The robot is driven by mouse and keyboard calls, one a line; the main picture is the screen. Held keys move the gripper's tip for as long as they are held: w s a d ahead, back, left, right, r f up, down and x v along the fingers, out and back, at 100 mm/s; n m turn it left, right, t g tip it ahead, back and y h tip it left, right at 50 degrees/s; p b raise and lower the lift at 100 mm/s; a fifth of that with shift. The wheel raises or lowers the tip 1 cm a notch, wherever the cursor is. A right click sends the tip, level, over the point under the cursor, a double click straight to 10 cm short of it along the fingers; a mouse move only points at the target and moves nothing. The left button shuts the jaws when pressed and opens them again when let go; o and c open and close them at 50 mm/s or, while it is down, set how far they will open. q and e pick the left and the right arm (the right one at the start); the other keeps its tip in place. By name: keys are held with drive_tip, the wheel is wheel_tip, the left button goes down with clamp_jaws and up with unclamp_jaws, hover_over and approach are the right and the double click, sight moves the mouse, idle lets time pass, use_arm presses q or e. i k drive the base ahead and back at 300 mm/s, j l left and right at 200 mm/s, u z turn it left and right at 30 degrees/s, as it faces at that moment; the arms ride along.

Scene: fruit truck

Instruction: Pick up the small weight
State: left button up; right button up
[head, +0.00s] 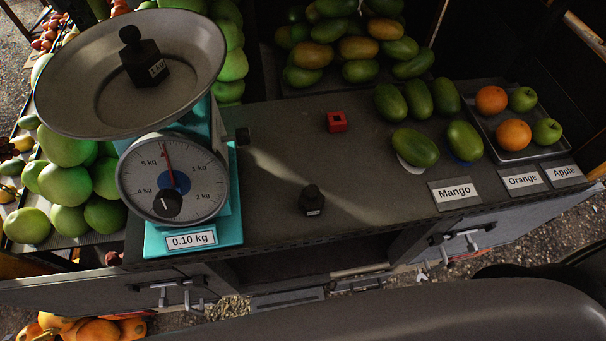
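The small weight (312,200) is a black, knobbed weight with a pale label too small to read. It stands upright on the dark counter (360,210), right of the scale and near the counter's front edge. A larger black weight (143,60) marked 1 kg sits in the round metal pan (80,105) of the teal scale (222,225). The scale's lower label reads 0.10 kg. Neither of my grippers is in view.
A small red block (336,121) lies behind the small weight. Several mangoes (414,147) lie to the right, beside a metal tray (520,155) with oranges and apples. Label cards (455,193) line the front right edge. Counter around the small weight is clear.

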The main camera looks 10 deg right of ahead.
sight(311, 202)
drive_tip(key=k+l, duration=0.2)
drive_tip(key=k, duration=0.3)
drive_tip(key=k+l, duration=0.25)
drive_tip(key=k, duration=0.2)
drive_tip(key=k+l, duration=0.2)
drive_tip(key=k, duration=0.3)
drive_tip(key=k+l, duration=0.25)
drive_tip(key=k, duration=0.2)
